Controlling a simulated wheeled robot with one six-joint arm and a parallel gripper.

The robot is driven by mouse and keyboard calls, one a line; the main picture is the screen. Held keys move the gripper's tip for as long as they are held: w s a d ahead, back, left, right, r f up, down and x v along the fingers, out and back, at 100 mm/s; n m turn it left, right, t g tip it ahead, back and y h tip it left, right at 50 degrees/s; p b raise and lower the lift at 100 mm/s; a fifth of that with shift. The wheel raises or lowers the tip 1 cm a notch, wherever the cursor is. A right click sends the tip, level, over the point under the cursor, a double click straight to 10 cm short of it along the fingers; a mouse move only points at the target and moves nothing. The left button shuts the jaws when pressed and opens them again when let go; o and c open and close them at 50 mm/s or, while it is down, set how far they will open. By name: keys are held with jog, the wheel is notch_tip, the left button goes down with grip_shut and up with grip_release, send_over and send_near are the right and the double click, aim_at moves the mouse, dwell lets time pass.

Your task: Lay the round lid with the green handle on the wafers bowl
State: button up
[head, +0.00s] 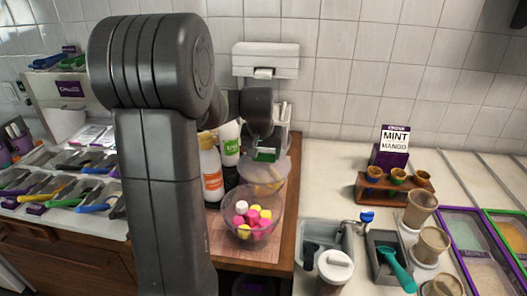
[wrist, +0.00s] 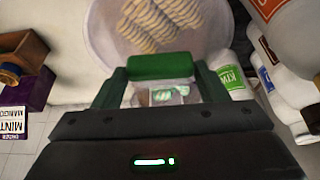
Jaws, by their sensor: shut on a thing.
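My gripper (head: 267,146) is shut on the green handle (wrist: 162,67) of the round lid; in the wrist view its fingers (wrist: 162,88) stand on both sides of the handle. The lid (wrist: 103,45) is clear, and ridged pale wafers (wrist: 150,22) show through it. In the head view the lid and the wafers bowl (head: 263,188) overlap behind the bowl of candies, below my gripper. The lid looks roughly level over the bowl. I cannot tell whether its rim touches the bowl, as my gripper and the front bowl hide part of it.
A clear bowl of pink, yellow and white candies (head: 258,232) stands just in front. Bottles with an orange label (head: 212,178) and a green label (head: 229,146) stand close on the left. A cone rack (head: 372,195) and a mint-mango sign (head: 395,139) are to the right.

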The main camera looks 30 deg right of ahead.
dwell(0.4)
jog(key=o, duration=1.4)
jog(key=shift+c, duration=0.2)
jog(key=shift+r+p, duration=2.55)
jog(key=shift+r, duration=1)
jog(key=shift+f, duration=0.15)
notch_tip(320, 180, down, 7)
jog(key=b, duration=0.5)
jog(key=shift+r, duration=0.2)
